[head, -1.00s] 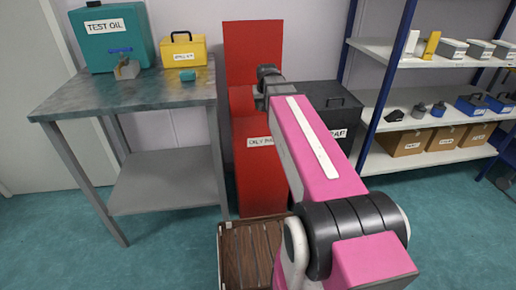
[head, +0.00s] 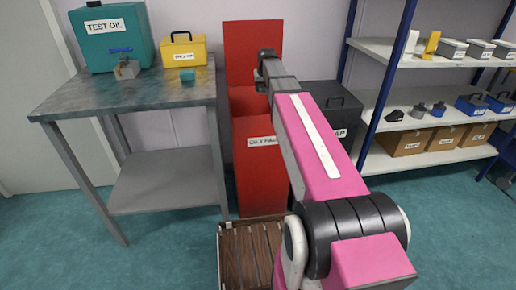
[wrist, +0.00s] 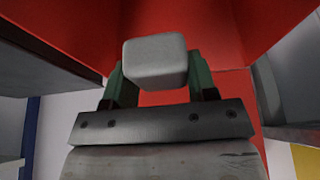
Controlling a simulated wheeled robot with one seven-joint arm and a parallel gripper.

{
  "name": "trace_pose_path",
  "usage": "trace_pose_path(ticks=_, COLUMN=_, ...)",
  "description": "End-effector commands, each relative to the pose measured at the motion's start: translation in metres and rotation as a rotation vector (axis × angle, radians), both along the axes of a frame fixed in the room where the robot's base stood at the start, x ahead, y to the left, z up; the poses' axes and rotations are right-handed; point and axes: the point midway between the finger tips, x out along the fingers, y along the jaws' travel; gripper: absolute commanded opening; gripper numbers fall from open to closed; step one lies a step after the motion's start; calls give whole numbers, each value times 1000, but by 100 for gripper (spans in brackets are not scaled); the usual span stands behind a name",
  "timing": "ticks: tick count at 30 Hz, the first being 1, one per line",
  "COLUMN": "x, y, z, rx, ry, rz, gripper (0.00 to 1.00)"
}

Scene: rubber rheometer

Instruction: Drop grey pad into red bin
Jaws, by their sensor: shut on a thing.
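The grey pad (wrist: 155,61) is a small pale block with rounded edges. In the wrist view it sits between the two green fingers of my gripper (wrist: 157,82), which is shut on it. The red bin (head: 263,172) stands on the floor with its red lid raised against the wall and a white label on its front. In the head view my arm end is over the bin's opening. There my fingers and the pad are hidden. In the wrist view the red bin's surfaces (wrist: 65,22) fill much of the background around the pad.
A dark bin (head: 328,98) stands right of the red bin. A metal table (head: 130,98) at left holds a teal test oil container (head: 112,45), a yellow box (head: 184,52) and small items. A wooden crate (head: 232,222) is on the floor in front. Shelves (head: 440,100) stand at right.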

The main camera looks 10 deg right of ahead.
Motion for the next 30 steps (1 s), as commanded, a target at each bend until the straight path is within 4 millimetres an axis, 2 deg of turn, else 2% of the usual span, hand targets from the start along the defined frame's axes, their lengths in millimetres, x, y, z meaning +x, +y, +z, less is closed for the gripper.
trace_pose_path(ticks=9, x=0, y=0, z=-33, rx=0, ry=0, rz=0, gripper=30)
trace_pose_path(ticks=19, x=0, y=0, z=-38, rx=0, ry=-2, rz=0, gripper=30)
trace_pose_path(ticks=20, x=0, y=0, z=-38, rx=0, ry=-2, rz=0, gripper=56)
trace_pose_path(ticks=22, x=0, y=0, z=-38, rx=0, ry=-2, rz=0, gripper=78)
trace_pose_path(ticks=23, x=0, y=0, z=-38, rx=0, ry=-2, rz=0, gripper=82)
trace_pose_path(ticks=30, x=0, y=0, z=-38, rx=0, ry=-1, rz=0, gripper=82)
